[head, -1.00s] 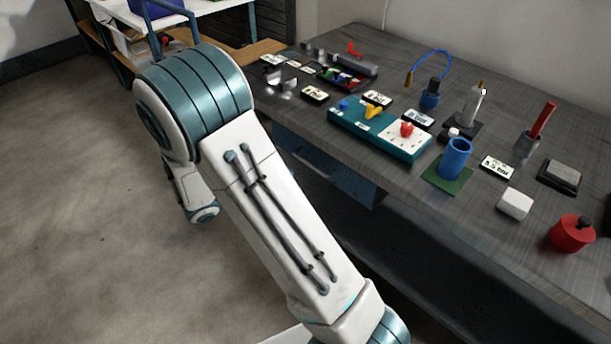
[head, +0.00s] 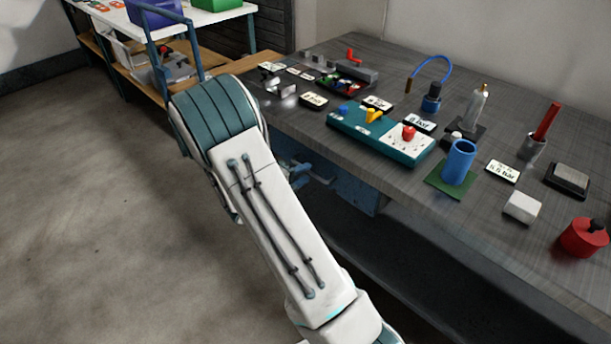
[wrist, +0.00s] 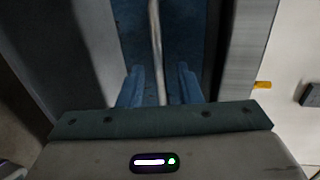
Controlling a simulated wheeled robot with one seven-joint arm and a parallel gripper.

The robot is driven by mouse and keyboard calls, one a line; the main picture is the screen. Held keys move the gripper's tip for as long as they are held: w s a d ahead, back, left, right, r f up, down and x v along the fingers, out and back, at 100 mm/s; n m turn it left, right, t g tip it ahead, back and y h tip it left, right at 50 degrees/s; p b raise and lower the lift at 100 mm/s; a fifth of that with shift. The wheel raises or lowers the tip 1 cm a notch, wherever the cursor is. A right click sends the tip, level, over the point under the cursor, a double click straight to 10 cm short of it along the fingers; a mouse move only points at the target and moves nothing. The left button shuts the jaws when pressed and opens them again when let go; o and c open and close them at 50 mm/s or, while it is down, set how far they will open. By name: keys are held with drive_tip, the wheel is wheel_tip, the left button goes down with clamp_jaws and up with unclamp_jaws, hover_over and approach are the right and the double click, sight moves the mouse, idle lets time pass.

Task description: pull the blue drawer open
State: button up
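The blue drawer (head: 352,193) is under the front edge of the grey workbench, partly hidden by my arm. Its front looks flush with the bench. In the wrist view the blue drawer front (wrist: 128,35) fills the top middle, with a pale bar handle (wrist: 155,45) running up the picture. My gripper (wrist: 160,78) is open, one blue finger on each side of the handle, with gaps between fingers and bar. In the head view my gripper (head: 308,175) is at the drawer front, mostly hidden behind my arm.
The workbench top (head: 330,200) above holds a teal board with knobs (head: 385,138), a blue cup (head: 459,162), a red canister (head: 584,238) and several small items. A white-topped shelf (head: 220,14) stands at the back left. The floor (head: 90,200) at left is clear.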

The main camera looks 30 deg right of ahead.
drive_tip(key=shift+x, duration=0.8)
clamp_jaws()
